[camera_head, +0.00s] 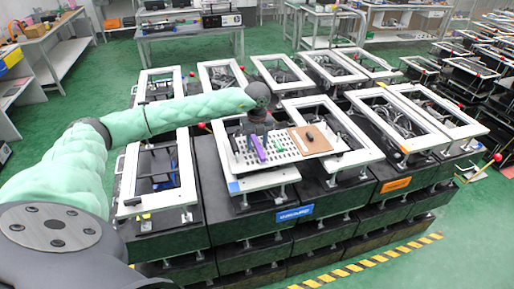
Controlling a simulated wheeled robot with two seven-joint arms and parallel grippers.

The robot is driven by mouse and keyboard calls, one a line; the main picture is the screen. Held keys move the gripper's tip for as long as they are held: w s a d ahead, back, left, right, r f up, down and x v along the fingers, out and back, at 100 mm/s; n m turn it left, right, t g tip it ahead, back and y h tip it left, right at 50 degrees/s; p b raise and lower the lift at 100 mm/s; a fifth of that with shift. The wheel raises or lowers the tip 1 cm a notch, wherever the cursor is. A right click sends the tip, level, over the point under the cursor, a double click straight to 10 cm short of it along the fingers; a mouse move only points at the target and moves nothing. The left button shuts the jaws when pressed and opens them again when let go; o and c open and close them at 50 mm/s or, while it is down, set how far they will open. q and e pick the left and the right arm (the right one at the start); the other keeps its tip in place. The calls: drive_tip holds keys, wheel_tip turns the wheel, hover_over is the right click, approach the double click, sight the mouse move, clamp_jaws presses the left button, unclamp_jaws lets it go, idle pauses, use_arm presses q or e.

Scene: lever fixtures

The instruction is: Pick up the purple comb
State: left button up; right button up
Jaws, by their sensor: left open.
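The purple comb (260,150) lies on a white perforated plate (284,153), on top of one of the black fixtures. It is a small, narrow, slanted shape. My left arm reaches in from the left, and its dark gripper (257,138) hangs right above the comb's upper end, pointing down. The gripper is open. The fingers are small and dark here, so I cannot tell whether they touch the comb or stand around it. A small green item (249,143) is beside the comb, partly hidden by the gripper. My right gripper is not in view.
A brown board (318,139) with a small dark item lies on the plate to the right of the comb. White-framed fixtures (154,178) stand in rows around it. Workbenches (190,30) line the back. Green floor is open at the lower right.

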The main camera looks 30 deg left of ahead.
sight(257, 145)
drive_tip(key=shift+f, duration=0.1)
use_arm(q)
clamp_jaws()
idle(0.4)
